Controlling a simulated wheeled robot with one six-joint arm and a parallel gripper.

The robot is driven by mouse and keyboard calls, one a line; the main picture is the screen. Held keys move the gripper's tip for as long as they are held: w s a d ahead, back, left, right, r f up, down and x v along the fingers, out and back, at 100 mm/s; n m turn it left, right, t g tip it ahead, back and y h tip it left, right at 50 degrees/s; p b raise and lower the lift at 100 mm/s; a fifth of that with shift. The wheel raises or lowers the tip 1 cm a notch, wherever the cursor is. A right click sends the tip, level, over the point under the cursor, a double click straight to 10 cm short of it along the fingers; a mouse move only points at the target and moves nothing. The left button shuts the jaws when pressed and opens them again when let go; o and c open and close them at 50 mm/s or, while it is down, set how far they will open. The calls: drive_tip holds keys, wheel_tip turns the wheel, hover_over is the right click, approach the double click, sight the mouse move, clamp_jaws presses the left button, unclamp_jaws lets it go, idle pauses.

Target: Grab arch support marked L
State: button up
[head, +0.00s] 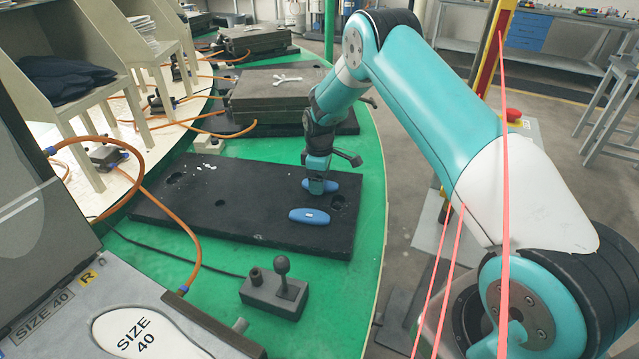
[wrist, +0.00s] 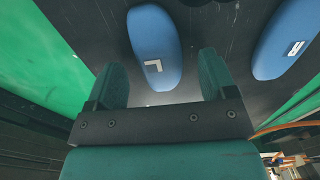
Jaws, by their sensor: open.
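Two blue arch supports lie on the black board (head: 235,207). In the wrist view, the one marked L (wrist: 154,45) is just ahead of my open gripper (wrist: 160,80), roughly in line with the gap between the fingers. The one marked R (wrist: 285,42) lies to its right, outside the fingers. In the head view, my gripper (head: 319,178) is directly above the farther blue support (head: 332,186) and partly hides it. The nearer blue support (head: 309,216) lies clear of the gripper, with a small white mark on top. I cannot tell whether the fingers touch the L support.
The board lies on a green carousel top (head: 222,286). A small black box with a ball-topped lever (head: 276,293) stands nearer. A mould marked SIZE 40 (head: 150,335) is at lower left. Orange hoses (head: 193,230) cross the left edge. A dark block (head: 277,95) stands beyond.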

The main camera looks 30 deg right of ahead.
drive_tip(key=shift+f, duration=0.5)
drive_tip(key=shift+c, duration=0.2)
drive_tip(key=c, duration=0.9)
drive_tip(key=shift+c, duration=0.2)
